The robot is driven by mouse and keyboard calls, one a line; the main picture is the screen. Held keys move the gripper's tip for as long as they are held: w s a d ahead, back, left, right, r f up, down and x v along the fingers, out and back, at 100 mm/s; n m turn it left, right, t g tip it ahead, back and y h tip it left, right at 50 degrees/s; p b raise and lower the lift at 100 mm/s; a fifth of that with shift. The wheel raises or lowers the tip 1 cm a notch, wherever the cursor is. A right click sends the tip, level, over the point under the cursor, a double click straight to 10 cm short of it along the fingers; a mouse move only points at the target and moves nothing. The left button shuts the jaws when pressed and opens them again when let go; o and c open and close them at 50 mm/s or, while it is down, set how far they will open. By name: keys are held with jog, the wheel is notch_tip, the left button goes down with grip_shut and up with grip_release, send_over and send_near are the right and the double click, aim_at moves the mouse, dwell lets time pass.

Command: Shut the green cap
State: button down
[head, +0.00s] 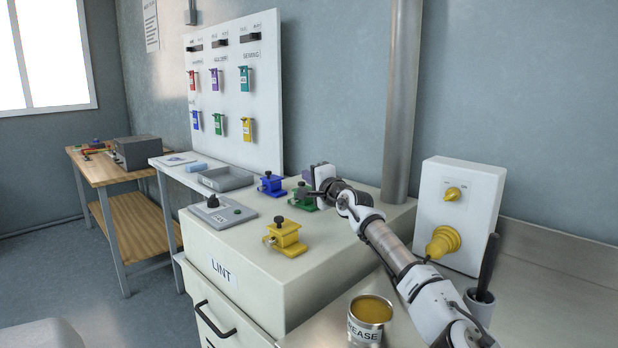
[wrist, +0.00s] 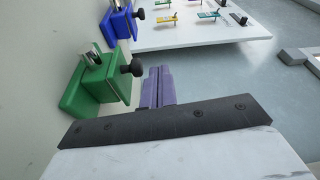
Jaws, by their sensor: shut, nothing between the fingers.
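The green cap unit (head: 303,197) stands on the cream machine top, between the blue and yellow units. In the wrist view, the green unit (wrist: 98,82) is a block on a green base with a metal pin and a black knob. Whether its cap is open or closed I cannot tell. My gripper (head: 315,173) is over the machine top, just right of and behind the green unit, partly covering it in the head view. Its purple fingers (wrist: 158,72) are together and empty, beside the black knob in the wrist view. I cannot tell if they touch it.
A blue unit (head: 271,184) and a yellow unit (head: 285,238) flank the green one. A control box (head: 217,212) and grey tray (head: 225,179) lie left. A pipe (head: 402,100) rises behind. A grease tin (head: 369,318) stands at the front right. A tag board (head: 225,130) stands behind.

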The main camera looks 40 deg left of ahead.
jog(key=shift+r, duration=0.1)
notch_tip(320, 180, up, 20)
jog(key=p, duration=0.3)
